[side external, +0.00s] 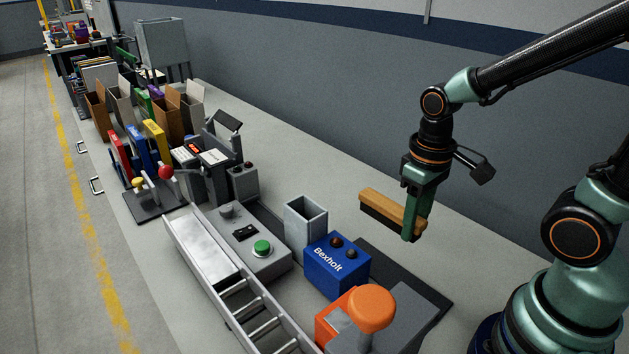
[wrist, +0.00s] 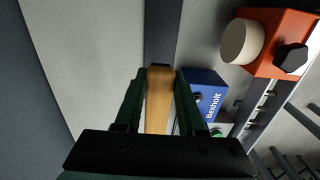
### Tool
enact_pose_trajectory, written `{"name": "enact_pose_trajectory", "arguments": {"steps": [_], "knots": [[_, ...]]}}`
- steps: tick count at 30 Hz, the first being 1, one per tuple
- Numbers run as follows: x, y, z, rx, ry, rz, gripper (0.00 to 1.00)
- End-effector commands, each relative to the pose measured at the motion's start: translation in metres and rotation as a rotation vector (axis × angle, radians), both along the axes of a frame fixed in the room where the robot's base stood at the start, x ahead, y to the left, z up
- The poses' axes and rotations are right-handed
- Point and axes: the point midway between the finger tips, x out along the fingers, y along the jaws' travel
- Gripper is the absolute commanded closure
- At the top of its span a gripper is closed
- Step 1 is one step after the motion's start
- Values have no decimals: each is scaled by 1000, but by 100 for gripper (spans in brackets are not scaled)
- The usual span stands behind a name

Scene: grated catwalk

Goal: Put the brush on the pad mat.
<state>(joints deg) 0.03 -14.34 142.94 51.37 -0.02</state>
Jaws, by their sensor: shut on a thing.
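The brush (side external: 378,201) has a light wooden back and dark bristles on its underside. My gripper (side external: 413,222) is shut on it near its right end and holds it in the air above the bench. In the wrist view, the wooden back of the brush (wrist: 158,100) lies between the two fingers of my gripper (wrist: 158,76). A dark flat mat (side external: 425,288), which looks like the pad mat, lies on the bench below, partly covered by boxes. A dark strip (wrist: 163,30) in the wrist view may be the same mat.
A blue Bexholt box (side external: 337,265), an open grey bin (side external: 305,222) and an orange device with a round knob (side external: 371,308) stand near the mat. A grey box with a green button (side external: 262,248) and a metal rail (side external: 205,250) are left.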

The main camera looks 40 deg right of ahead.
Motion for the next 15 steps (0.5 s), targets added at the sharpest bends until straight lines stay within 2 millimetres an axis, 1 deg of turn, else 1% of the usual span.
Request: {"name": "enact_pose_trajectory", "arguments": {"steps": [1,3,9,12,15], "knots": [[-2,0,-13,0,10,0,100],[-2,0,-28,0,10,0,100],[-2,0,-63,0,8,0,100],[-1,0,-74,0,5,0,100],[0,0,-81,0,3,0,100]]}}
